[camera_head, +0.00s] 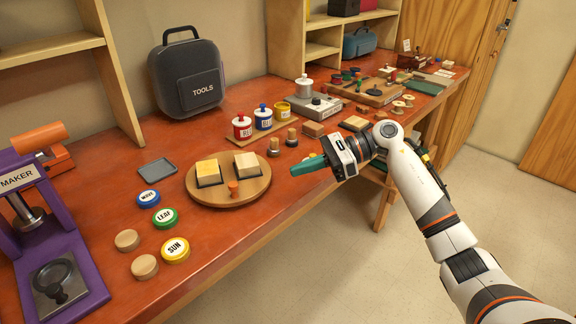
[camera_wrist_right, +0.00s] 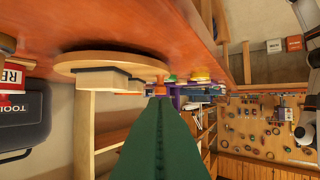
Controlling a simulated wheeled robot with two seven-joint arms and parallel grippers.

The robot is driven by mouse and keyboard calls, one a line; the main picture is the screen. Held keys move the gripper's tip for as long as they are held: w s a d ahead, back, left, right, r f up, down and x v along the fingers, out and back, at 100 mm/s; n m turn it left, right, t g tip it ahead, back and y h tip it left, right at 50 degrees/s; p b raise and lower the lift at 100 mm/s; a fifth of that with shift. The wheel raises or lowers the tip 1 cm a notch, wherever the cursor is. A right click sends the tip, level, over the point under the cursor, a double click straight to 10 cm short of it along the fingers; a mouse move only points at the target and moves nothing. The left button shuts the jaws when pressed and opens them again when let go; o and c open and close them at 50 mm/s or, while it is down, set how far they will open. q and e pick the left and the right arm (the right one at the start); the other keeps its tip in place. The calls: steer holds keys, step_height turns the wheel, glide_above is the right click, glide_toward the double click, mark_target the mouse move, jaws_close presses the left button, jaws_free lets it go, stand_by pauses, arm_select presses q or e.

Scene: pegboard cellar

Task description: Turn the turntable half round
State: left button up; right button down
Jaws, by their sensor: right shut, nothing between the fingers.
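The turntable (camera_head: 257,190) is a round wooden disc on the red-brown bench. It carries two pale blocks on dark pads, the left one with a yellow top (camera_head: 208,171) and the right one plain (camera_head: 247,163). An orange peg (camera_head: 233,187) stands near its front rim. My right gripper (camera_head: 292,171) has green fingers, shut and empty, just right of the turntable and apart from it, pointing left. In the right wrist view the shut fingers (camera_wrist_right: 163,102) point towards the orange peg (camera_wrist_right: 161,87) and the turntable rim (camera_wrist_right: 70,67). My left gripper is not in view.
Yellow SUN (camera_head: 175,249), green LEAF (camera_head: 165,217) and blue WAVE (camera_head: 148,198) discs lie left of the turntable. Paint pots (camera_head: 242,127) and small stamps (camera_head: 273,148) stand behind it. A purple press (camera_head: 75,240) stands at far left. The bench's front edge is close.

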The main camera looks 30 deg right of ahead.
mark_target(254, 194)
steer(key=p+x, duration=0.1)
steer(key=x, duration=0.2)
steer(key=p+x, duration=0.1)
steer(key=x, duration=0.3)
steer(key=r+p+x, duration=0.1)
steer(key=x, duration=0.2)
steer(key=shift+w+a, duration=0.15)
steer(key=shift+a, duration=0.3)
steer(key=shift+w+a+f, duration=0.1)
steer(key=shift+a, duration=0.25)
